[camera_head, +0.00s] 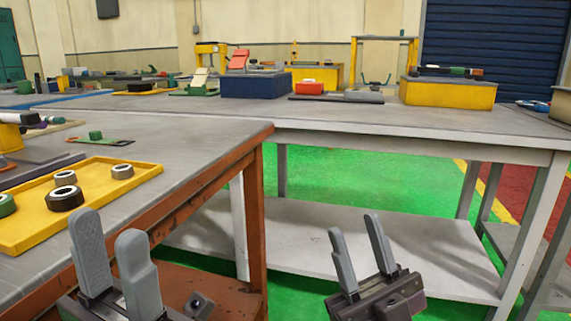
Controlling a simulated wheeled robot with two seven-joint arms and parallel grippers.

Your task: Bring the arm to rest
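My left gripper (112,262) is at the lower left, in front of the near table's edge. Its two grey fingers point up and stand apart with nothing between them. My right gripper (360,252) is at the lower middle, over the green floor and in front of the white table's lower shelf. Its two fingers are apart and empty. Both grippers are clear of the objects on the tables.
The near table (190,148) holds a yellow tray (120,189) with several ring-shaped parts, including a dark ring (66,199). The white table (330,113) behind carries a blue box (256,86) and a yellow box (447,94). Green floor (345,176) lies between.

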